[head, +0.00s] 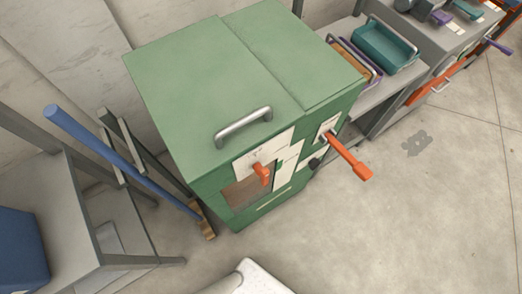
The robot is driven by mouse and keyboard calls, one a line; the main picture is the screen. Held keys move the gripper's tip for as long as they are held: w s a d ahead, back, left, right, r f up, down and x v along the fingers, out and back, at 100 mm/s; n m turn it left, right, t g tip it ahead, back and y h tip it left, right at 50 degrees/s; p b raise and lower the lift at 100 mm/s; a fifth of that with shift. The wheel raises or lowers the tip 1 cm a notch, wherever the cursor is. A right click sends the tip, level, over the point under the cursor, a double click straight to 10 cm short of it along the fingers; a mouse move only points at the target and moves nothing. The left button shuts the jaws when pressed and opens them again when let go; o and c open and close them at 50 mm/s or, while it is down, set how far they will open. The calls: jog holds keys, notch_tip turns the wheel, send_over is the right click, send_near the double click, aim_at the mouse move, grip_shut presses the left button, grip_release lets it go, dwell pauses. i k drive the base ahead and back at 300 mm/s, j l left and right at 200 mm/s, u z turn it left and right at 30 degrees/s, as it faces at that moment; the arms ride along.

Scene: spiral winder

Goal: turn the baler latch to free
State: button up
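A green cabinet-like machine (190,75), which looks like the baler, stands in the middle of the head view, with a grey bar handle (243,127) on its top. A small orange-red latch handle (262,174) is on its front face, beside pale label plates (283,150), and points downward. A longer orange lever (349,158) sticks out from its right side, towards the lower right. No label readably tells which of the two is the baler latch.
A broom with a blue handle (110,152) leans left of the machine, near a grey table (72,240) with a blue bin (20,250). A shelf with a teal tray (384,47) stands at the back right. The floor (410,230) in front and right is clear.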

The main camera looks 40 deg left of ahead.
aim_at(263, 173)
jog(key=u, duration=1.05)
